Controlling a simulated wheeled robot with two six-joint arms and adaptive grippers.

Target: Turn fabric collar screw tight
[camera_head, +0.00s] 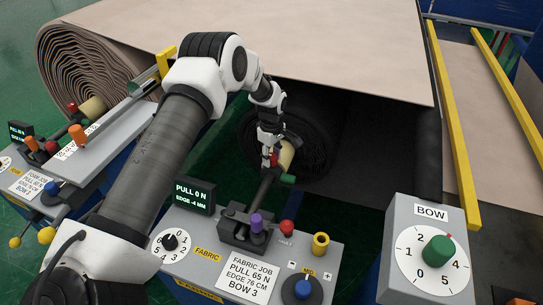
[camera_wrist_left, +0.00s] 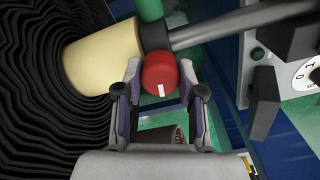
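The fabric collar is a cream cylinder (camera_wrist_left: 88,62) at the end of a grey bar, beside the black fabric roll (camera_head: 310,130). Its screw has a round red knob (camera_wrist_left: 159,72) with a white mark, which points along the knob's lower middle in the left wrist view. In the head view the collar (camera_head: 287,155) shows partly behind my left gripper (camera_head: 270,155). My left gripper's fingers (camera_wrist_left: 160,78) stand on either side of the red knob, with the knob between the tips. A narrow gap seems to show at each side. My right gripper is not in view.
A BOW dial box (camera_head: 431,250) is at right. A grey bar (camera_wrist_left: 235,28) runs from the collar.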

